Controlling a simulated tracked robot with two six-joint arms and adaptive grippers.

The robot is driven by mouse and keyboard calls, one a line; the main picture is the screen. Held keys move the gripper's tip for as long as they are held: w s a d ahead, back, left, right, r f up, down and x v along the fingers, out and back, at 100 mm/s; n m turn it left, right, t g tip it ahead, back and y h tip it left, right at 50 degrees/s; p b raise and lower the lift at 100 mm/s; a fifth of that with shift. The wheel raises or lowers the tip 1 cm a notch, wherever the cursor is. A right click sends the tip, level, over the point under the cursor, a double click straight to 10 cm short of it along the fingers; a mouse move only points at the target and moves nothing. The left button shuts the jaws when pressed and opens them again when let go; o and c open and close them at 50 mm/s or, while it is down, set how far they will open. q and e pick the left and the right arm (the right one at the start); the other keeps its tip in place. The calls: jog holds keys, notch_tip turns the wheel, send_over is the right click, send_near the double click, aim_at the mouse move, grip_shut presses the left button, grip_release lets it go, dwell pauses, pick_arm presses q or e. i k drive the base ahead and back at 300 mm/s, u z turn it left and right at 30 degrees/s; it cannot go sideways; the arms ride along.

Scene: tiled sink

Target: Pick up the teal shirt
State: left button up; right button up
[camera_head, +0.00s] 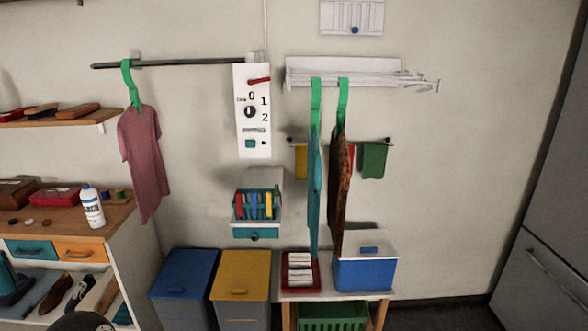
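The teal shirt (314,190) hangs from a green hanger (316,95) at the white wall rack (345,73). I see it nearly edge-on, as a narrow strip. Its lower end comes down near the red tray (318,278) on the small table. Right beside it on the right hangs a brown-orange patterned shirt (340,195) on a second green hanger (343,95). A gap shows between the two hangers. Neither gripper shows. A dark rounded shape cuts into the bottom left edge, and I cannot tell what it is.
A pink shirt (142,155) hangs on a dark rod (180,63) at left. A blue box with a white lid (364,265) stands beside the red tray. Blue (184,270) and yellow (241,268) bins stand left of the table. The wall right of the rack is bare.

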aim_at(314, 170)
jog(key=z, duration=0.05)
jog(key=i, duration=0.95)
jog(key=z, duration=0.35)
